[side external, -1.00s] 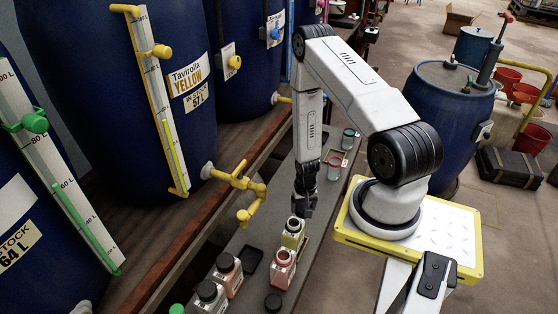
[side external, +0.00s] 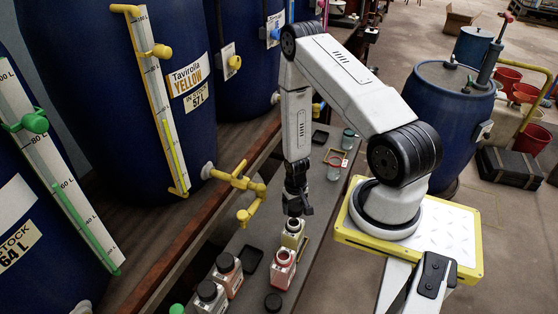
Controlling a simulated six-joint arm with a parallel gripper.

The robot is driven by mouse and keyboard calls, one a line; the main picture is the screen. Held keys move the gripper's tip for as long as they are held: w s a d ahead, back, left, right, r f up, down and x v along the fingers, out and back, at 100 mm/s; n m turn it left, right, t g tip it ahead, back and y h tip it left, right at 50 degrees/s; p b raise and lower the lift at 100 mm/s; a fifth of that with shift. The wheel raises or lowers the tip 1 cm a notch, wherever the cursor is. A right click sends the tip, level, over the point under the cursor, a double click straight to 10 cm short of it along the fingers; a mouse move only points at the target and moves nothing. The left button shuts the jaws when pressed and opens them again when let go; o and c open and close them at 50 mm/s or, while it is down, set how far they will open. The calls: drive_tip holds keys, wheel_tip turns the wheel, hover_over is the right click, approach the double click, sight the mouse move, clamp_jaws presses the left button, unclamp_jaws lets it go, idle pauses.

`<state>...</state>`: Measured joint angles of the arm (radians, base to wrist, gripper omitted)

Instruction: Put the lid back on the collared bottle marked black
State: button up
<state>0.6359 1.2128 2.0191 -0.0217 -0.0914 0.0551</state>
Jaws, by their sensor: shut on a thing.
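An open bottle with a red collar (side external: 282,270) stands just in front of the yellow-green one. Two bottles with black lids on, one (side external: 228,272) and another nearer the camera (side external: 209,297), stand to the left. I cannot read which bottle is marked black.
A black tray (side external: 252,258) lies on the grey bench (side external: 243,235) left of the open bottles. A yellow tap (side external: 243,183) juts from the yellow-labelled vat (side external: 120,100) over the bench edge. Glass jars (side external: 334,170) stand farther back.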

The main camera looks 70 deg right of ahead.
sight(294, 222)
drive_tip(key=shift+f, duration=2.65)
drive_tip(key=shift+f, duration=0.2)
idle(0.4)
drive_tip(key=o, duration=1)
drive_tip(key=shift+r, duration=0.25)
drive_tip(key=shift+r, duration=3.3)
